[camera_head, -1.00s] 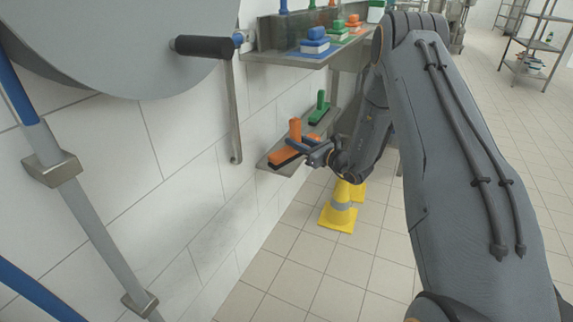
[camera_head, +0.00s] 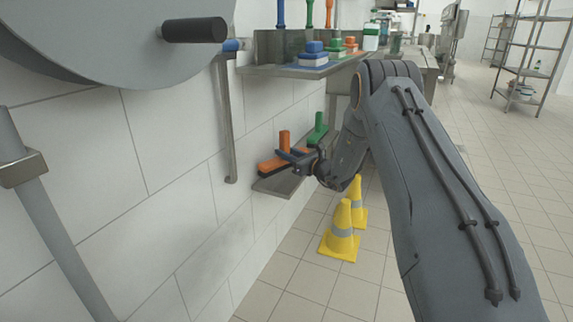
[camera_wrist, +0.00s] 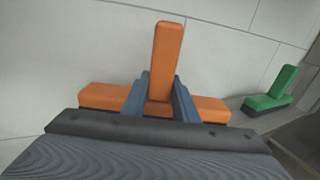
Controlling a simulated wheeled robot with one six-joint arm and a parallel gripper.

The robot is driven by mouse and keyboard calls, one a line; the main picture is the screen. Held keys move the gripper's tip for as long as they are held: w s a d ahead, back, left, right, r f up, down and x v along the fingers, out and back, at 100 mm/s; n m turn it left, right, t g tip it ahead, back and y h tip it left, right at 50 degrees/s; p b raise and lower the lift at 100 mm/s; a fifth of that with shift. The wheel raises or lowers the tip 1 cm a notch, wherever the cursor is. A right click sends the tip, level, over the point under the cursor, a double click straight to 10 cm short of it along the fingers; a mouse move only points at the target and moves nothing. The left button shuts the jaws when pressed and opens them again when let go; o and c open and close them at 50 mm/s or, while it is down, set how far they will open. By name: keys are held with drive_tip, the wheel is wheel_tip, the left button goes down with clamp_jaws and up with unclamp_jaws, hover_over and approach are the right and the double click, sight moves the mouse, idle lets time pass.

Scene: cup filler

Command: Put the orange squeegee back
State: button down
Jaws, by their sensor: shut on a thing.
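The orange squeegee (camera_head: 284,139) is upright, handle up, over the lower wall shelf (camera_head: 272,187). My gripper (camera_head: 296,158) is shut on it. In the wrist view, the blue-grey fingers of my gripper (camera_wrist: 160,98) stand on both sides of the orange handle (camera_wrist: 167,55), and the wide orange head (camera_wrist: 100,97) runs crosswise behind them. The squeegee seems slightly above the shelf, close to the wall; I cannot tell whether it touches either. A green squeegee (camera_head: 318,129) stands farther along the same shelf and also shows in the wrist view (camera_wrist: 274,90).
An upper shelf (camera_head: 290,72) holds blue, green and orange brushes. A metal bar (camera_head: 227,120) hangs on the tiled wall to the left. Yellow cones (camera_head: 340,240) stand on the floor below the lower shelf. The floor to the right is open.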

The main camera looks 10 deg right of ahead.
drive_tip(key=shift+f+b, duration=0.3)
drive_tip(key=shift+f, duration=1.45)
drive_tip(key=shift+f, duration=0.2)
drive_tip(key=c, duration=1.4)
unclamp_jaws()
drive_tip(key=shift+s, duration=0.1)
drive_tip(key=shift+r, duration=0.1)
